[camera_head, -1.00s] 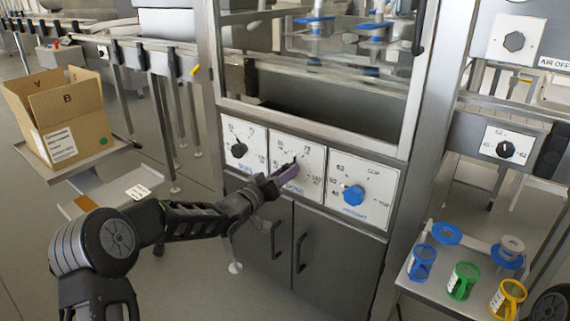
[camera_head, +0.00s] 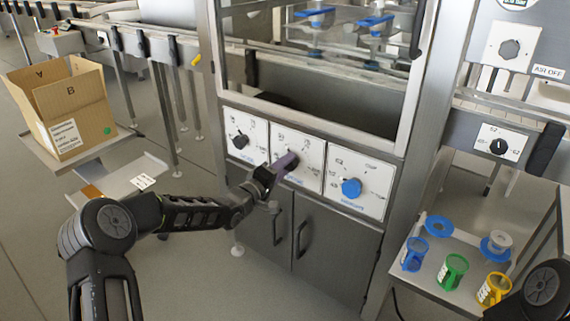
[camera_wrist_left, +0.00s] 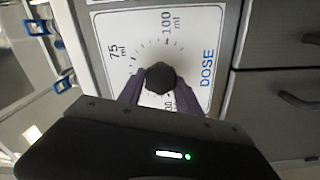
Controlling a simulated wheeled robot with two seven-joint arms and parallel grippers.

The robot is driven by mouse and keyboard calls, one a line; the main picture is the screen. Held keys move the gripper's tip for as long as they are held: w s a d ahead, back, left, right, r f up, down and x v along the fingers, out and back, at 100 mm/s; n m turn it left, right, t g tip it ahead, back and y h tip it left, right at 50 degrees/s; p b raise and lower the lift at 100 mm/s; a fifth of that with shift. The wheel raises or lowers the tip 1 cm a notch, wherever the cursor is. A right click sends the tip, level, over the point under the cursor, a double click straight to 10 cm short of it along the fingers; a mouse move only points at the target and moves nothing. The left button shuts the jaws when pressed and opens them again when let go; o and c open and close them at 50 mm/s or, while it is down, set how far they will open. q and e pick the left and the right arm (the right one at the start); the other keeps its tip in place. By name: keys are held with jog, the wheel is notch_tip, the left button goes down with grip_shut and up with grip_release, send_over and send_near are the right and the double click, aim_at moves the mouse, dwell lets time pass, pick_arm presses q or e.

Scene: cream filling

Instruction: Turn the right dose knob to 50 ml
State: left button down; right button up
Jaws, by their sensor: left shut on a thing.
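The dose dial is the middle white panel (camera_head: 314,152) on the machine front in the head view. My left gripper (camera_head: 286,163), with purple fingers, reaches this panel and hides most of its knob. In the left wrist view the black dose knob (camera_wrist_left: 159,77) sits between the two purple fingers, which are shut on it. The white plate (camera_wrist_left: 203,40) there reads DOSE, with 75 ml and 100 ml marks showing. A mark below the knob is partly covered by the gripper, and I cannot tell where the pointer stands. My right gripper is out of view.
A dial with a black knob (camera_head: 240,141) is left of the dose panel, and one with a blue knob (camera_head: 351,187) is right. Cabinet door handles (camera_head: 302,240) stick out below. A cardboard box (camera_head: 68,112) stands left. Coloured cups (camera_head: 453,271) stand on a shelf at right.

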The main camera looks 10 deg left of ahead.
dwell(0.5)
pick_arm(q)
jog(key=c, duration=0.8)
grip_release()
jog(key=shift+s, duration=0.1)
jog(key=p+v, duration=0.1)
jog(key=v, duration=0.6)
jog(key=shift+s+a, duration=0.1)
jog(key=shift+s, duration=0.2)
